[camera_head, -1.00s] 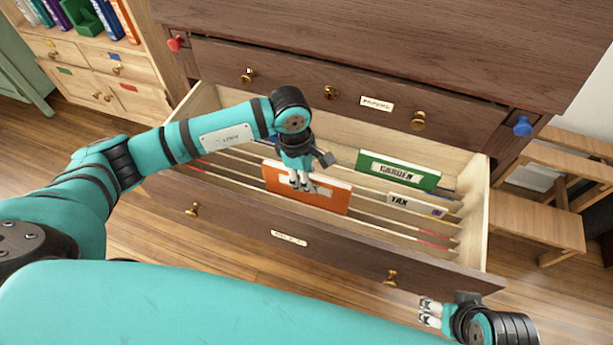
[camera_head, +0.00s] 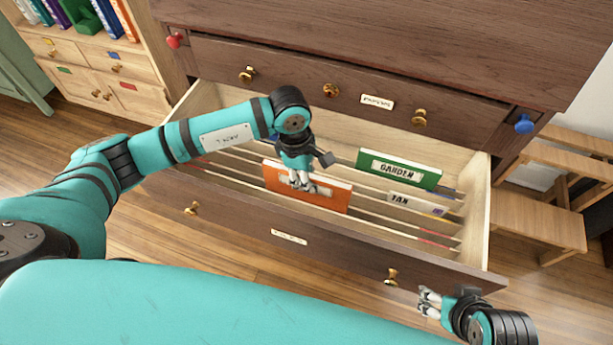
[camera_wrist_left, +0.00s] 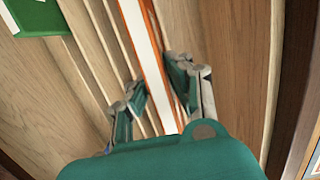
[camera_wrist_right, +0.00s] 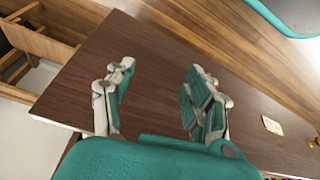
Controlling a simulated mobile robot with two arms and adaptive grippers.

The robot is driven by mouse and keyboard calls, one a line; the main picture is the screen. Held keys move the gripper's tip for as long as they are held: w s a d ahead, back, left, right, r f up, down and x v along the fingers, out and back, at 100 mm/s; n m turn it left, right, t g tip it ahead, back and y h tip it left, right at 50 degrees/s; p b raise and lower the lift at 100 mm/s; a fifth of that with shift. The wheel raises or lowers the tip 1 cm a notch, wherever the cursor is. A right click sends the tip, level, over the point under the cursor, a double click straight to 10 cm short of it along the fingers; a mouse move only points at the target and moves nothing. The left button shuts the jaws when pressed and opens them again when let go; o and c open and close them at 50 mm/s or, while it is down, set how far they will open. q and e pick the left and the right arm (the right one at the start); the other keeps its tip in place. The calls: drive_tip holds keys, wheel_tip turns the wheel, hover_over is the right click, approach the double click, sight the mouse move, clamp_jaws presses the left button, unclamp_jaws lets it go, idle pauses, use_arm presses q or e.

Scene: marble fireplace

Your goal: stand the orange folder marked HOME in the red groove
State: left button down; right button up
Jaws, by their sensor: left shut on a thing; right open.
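The orange folder (camera_head: 322,196) is upright inside the open drawer, with its lower part among the thin dividers. It also shows edge-on in the left wrist view (camera_wrist_left: 154,50). My left gripper (camera_head: 300,184) is shut on its upper edge, and the fingers cover most of its white label, so the word cannot be read. Red marks (camera_head: 434,233) show on the dividers at the right, with another red mark at the left end (camera_head: 203,160). I cannot tell whether the folder's bottom is seated in the red groove. My right gripper (camera_head: 429,303) is open and empty outside the drawer's front right corner.
A green folder marked GARDEN (camera_head: 398,168) and a white one marked TAX (camera_head: 412,204) stand to the right in the drawer. The drawer front (camera_head: 240,219) has brass knobs. A wooden step stool (camera_head: 540,215) is at the right, a bookcase (camera_head: 110,65) at the left.

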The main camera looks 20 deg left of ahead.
drive_tip(key=shift+w+a+r+t, duration=0.15)
drive_tip(key=shift+w+t, duration=0.15)
drive_tip(key=shift+w, duration=0.3)
drive_tip(key=shift+w+a+r+t, duration=0.1)
drive_tip(key=shift+w+t, duration=0.2)
drive_tip(key=shift+w, duration=0.25)
